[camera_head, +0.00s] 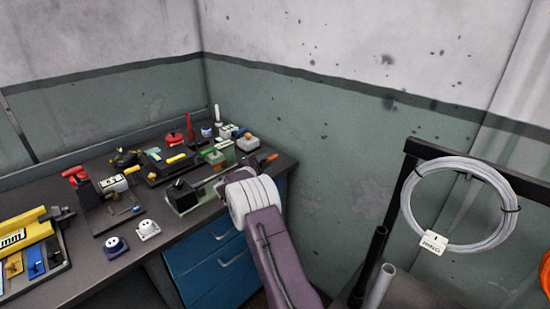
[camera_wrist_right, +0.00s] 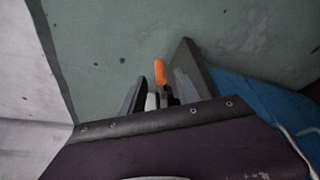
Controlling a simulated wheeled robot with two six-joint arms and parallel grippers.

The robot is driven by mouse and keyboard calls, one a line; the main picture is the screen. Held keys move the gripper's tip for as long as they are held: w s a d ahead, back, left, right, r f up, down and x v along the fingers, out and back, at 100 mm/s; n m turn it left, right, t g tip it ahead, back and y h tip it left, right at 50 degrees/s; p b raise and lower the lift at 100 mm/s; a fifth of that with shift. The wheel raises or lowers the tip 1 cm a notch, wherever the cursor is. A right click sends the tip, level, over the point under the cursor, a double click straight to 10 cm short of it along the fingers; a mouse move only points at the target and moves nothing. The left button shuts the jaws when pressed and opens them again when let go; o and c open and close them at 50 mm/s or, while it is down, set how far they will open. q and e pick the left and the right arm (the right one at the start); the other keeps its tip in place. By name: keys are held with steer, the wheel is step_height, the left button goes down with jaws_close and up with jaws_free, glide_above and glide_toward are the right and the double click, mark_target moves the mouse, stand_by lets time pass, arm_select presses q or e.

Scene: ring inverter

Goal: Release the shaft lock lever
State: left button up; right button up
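An orange-tipped lever (camera_head: 270,158), which looks like the shaft lock lever, sits at the right end of the workbench near the wall. In the right wrist view its orange handle (camera_wrist_right: 159,72) stands upright between the two fingers, with a gap on each side. My right gripper (camera_wrist_right: 160,82) is open around the line of the handle; contact is not visible. In the head view my right gripper (camera_head: 247,168) is at the bench's right end, partly hidden by my pale wrist. The lever's base is mostly hidden. My left gripper is not in view.
The dark workbench (camera_head: 175,232) holds several devices, including a red-handled one (camera_head: 120,183), two small sockets and a yellow tool rack (camera_head: 25,232). Blue drawers (camera_head: 215,262) are below. A cable coil (camera_head: 407,210) hangs on a black rack at right. The wall is close behind.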

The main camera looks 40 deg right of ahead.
mark_target(273, 158)
steer(key=shift+d, duration=0.15)
steer(key=p+x, duration=0.1)
steer(key=x, duration=0.7)
steer(key=shift+w+d+f+p, duration=0.1)
steer(key=shift+w+d+p, duration=0.1)
steer(key=shift+d+p, duration=0.1)
jaws_close()
stand_by(0.9)
